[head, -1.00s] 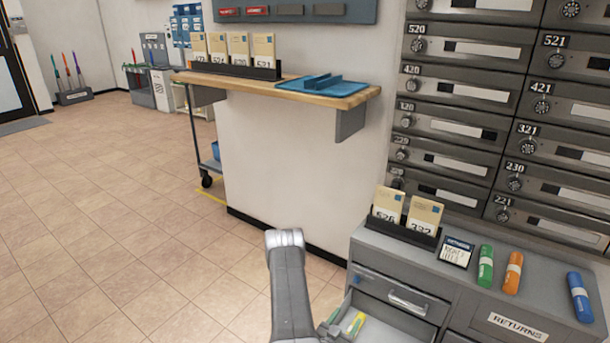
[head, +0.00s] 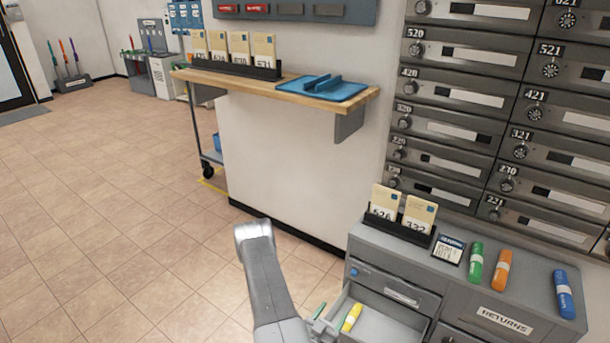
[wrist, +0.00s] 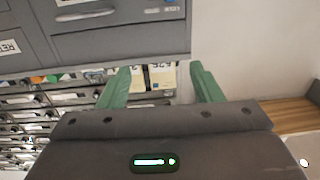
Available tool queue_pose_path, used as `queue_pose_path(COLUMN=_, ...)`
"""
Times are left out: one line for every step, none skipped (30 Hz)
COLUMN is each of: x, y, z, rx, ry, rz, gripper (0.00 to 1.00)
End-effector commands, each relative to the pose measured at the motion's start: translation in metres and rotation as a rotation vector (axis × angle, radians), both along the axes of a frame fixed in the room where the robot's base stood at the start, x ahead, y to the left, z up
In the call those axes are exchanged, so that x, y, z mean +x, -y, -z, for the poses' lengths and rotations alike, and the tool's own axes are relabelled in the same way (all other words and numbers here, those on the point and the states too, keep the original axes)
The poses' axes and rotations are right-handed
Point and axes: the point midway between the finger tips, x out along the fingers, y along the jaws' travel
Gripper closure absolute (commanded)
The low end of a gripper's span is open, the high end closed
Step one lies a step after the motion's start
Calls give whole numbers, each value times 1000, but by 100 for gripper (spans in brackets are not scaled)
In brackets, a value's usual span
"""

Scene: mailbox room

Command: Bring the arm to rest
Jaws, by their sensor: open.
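My gripper (wrist: 163,82) is open, with two green fingers spread apart and nothing between them in the wrist view. In the head view my grey arm (head: 262,270) bends down at the bottom middle, and its gripper end is mostly cut off by the lower edge, beside the open drawer (head: 385,326). A yellow marker (head: 351,317) lies in that drawer, apart from the fingers as far as I can see.
The grey cabinet (head: 390,248) carries a card holder (head: 400,228) and green, orange and blue markers. Mailboxes (head: 460,130) rise behind it. A wooden shelf (head: 240,86) with a blue tray (head: 327,88) juts from the wall. The tiled floor (head: 110,210) at left is clear.

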Motion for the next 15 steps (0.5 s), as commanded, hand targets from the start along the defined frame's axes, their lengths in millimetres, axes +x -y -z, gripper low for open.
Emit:
queue_pose_path(x=3, y=-2, z=-14, rx=1, ry=1, rz=-11, gripper=41)
queue_pose_path(x=5, y=-2, z=-19, rx=1, ry=0, rz=-18, gripper=41)
queue_pose_path(x=7, y=-3, z=-26, rx=1, ry=-2, rz=-27, gripper=41)
queue_pose_path(x=8, y=-4, z=-30, rx=2, ry=-3, rz=-34, gripper=41)
queue_pose_path(x=9, y=-5, z=-35, rx=1, ry=-4, rz=-41, gripper=41)
queue_pose_path(x=11, y=-6, z=-42, rx=1, ry=-4, rz=-50, gripper=41)
queue_pose_path(x=13, y=-7, z=-47, rx=1, ry=-5, rz=-56, gripper=41)
queue_pose_path(x=14, y=-8, z=-52, rx=2, ry=-5, rz=-64, gripper=41)
queue_pose_path(x=16, y=-9, z=-58, rx=2, ry=-6, rz=-73, gripper=41)
queue_pose_path(x=17, y=-10, z=-63, rx=2, ry=-6, rz=-79, gripper=41)
queue_pose_path(x=19, y=-11, z=-68, rx=1, ry=-8, rz=-86, gripper=41)
queue_pose_path(x=21, y=-12, z=-74, rx=3, ry=-8, rz=-95, gripper=41)
queue_pose_path(x=22, y=-13, z=-79, rx=3, ry=-8, rz=-102, gripper=41)
queue_pose_path(x=23, y=-14, z=-84, rx=3, ry=-8, rz=-108, gripper=41)
queue_pose_path(x=25, y=-15, z=-90, rx=3, ry=-9, rz=-118, gripper=41)
